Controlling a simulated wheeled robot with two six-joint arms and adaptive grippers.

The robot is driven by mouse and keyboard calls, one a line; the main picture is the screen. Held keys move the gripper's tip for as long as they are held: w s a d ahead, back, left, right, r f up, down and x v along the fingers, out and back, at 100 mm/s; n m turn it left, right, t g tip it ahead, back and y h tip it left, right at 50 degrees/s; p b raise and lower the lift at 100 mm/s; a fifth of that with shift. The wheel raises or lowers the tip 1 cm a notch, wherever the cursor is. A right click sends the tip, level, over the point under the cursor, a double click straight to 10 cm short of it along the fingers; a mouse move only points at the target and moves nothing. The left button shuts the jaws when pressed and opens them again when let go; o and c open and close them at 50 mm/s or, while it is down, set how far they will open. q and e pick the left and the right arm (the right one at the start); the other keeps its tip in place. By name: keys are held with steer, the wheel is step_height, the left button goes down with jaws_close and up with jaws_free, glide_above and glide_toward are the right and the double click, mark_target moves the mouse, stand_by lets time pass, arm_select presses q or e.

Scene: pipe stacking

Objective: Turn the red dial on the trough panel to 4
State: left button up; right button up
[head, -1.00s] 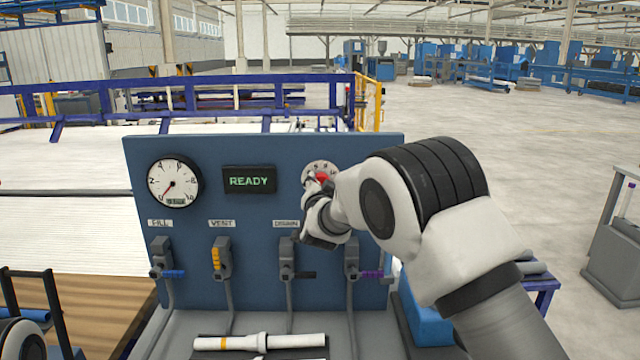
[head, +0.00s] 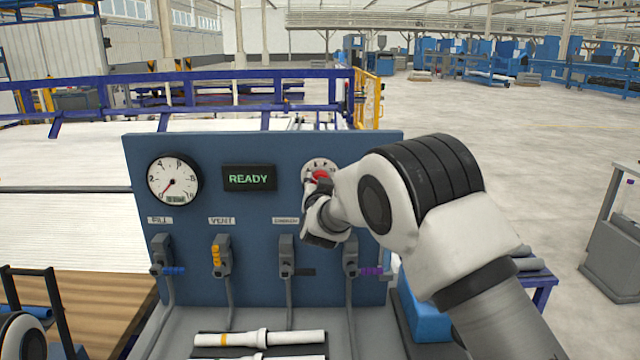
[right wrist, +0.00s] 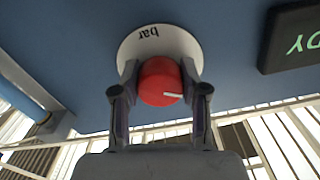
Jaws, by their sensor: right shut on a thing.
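The red dial (head: 321,176) sits on a round white scale plate (head: 310,167) at the upper right of the blue trough panel (head: 215,145). My right gripper (head: 318,190) reaches it from the front right, and its arm hides part of the plate. In the right wrist view the red dial (right wrist: 160,82) is between the two fingers of my right gripper (right wrist: 160,96), shut on its sides. A white pointer line shows on the dial's face. The word "bar" is on the plate; its numbers are too small or hidden to read. My left gripper is not in view.
A gauge (head: 173,181) and a display (head: 249,178) reading READY are left of the dial. Several valves with coloured handles line the panel below, including a yellow one (head: 216,256). White pipes (head: 260,339) lie in front of the panel.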

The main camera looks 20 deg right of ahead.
steer(key=o, duration=1.1)
steer(key=shift+f, duration=0.1)
steer(key=shift+o, duration=0.2)
steer(key=v, duration=0.7)
steer(key=shift+s, duration=0.3)
steer(key=shift+w, duration=0.1)
